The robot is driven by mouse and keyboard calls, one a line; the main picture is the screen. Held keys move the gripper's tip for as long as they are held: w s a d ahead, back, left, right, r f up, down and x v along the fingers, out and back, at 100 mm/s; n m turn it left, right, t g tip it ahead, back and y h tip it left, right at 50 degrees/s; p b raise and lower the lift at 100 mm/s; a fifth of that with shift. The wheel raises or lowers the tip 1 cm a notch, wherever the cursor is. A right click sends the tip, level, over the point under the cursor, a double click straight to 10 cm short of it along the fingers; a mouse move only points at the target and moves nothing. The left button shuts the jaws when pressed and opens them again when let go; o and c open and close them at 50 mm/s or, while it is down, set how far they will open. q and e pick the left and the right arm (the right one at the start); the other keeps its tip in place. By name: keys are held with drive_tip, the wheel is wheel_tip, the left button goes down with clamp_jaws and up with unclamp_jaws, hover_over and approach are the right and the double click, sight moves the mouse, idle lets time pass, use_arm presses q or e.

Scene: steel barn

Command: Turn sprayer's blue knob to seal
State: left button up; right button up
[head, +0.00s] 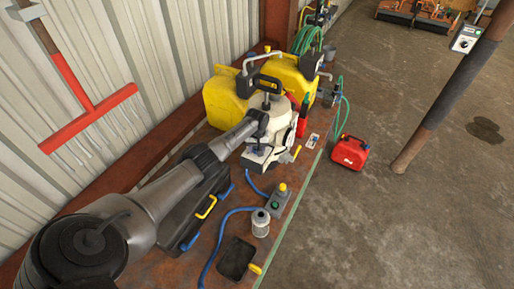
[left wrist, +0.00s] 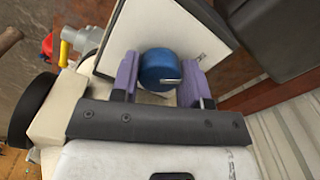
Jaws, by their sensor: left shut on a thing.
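The blue knob (left wrist: 158,67) shows in the left wrist view as a round blue cap with a pale line on its face. It sits in front of a white panel (left wrist: 188,22) with a dark border. My left gripper (left wrist: 160,76) has its two purple fingers on either side of the knob and is shut on it. In the head view my left arm reaches from the lower left to the white equipment on the bench, where the gripper and arm largely hide the knob. My right gripper is in neither view.
Yellow tanks (head: 222,100) stand behind the gripper near the ribbed wall. A grey canister (head: 261,223), a small box with a yellow button (head: 279,201), a black tray (head: 237,258) and a blue hose lie nearer on the bench. A red can (head: 350,152) stands on the open concrete floor.

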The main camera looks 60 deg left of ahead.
sight(257, 148)
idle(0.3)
use_arm(q)
drive_tip(key=o, duration=0.9)
wheel_tip(257, 148, up, 14)
drive_tip(key=shift+f+b, duration=0.1)
drive_tip(key=shift+b, duration=0.2)
idle(0.6)
